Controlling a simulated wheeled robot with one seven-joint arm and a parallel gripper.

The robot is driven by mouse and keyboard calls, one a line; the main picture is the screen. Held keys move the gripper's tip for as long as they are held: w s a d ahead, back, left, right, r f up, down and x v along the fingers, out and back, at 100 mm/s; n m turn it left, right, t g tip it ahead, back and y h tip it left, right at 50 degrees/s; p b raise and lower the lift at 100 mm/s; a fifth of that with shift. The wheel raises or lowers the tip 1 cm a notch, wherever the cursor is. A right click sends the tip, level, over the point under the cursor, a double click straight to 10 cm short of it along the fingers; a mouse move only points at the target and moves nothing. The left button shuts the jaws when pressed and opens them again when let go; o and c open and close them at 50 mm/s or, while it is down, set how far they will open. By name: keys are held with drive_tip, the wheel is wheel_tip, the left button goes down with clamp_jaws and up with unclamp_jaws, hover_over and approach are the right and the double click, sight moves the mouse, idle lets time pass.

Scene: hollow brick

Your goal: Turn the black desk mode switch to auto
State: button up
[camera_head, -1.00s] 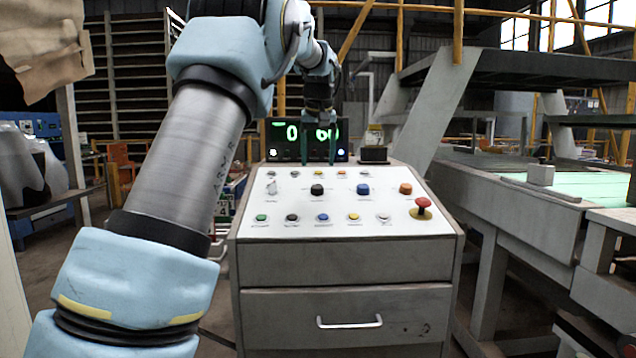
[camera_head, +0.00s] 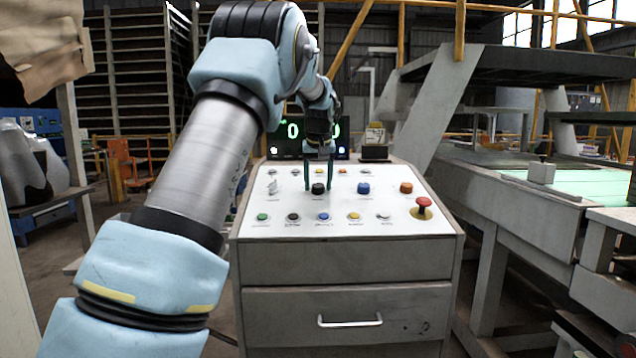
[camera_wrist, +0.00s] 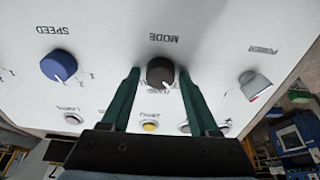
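My gripper (camera_head: 318,186) is open, with one green finger on each side of the knob. In the wrist view my gripper (camera_wrist: 160,80) has visible gaps between its fingers and the knob. Whether the tips touch the panel cannot be told.
A blue speed knob (camera_wrist: 58,66) and a grey power switch (camera_wrist: 254,84) flank the mode switch. A red emergency button (camera_head: 423,205) stands up at the right. Several push buttons line the front row. A display (camera_head: 291,130) stands behind the panel.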

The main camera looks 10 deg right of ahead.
clamp_jaws()
idle(0.5)
drive_tip(key=m+p, duration=0.2)
drive_tip(key=m, duration=0.2)
drive_tip(key=shift+r+m+h, duration=0.15)
drive_tip(key=shift+m+h, duration=0.15)
drive_tip(key=shift+m, duration=0.1)
drive_tip(key=m+p, duration=0.2)
drive_tip(key=m, duration=0.3)
drive_tip(key=shift+m+g+p, duration=0.3)
drive_tip(key=shift+g, duration=0.1)
drive_tip(key=m+p, duration=0.1)
drive_tip(key=m, duration=0.1)
drive_tip(key=m+p, duration=0.1)
drive_tip(key=m, duration=0.2)
drive_tip(key=shift+g+h+p, duration=0.3)
drive_tip(key=shift+g+p, duration=0.05)
drive_tip(key=shift+g, duration=0.05)
drive_tip(key=m+p, duration=0.2)
drive_tip(key=m, duration=0.2)
drive_tip(key=shift+m, duration=0.5)
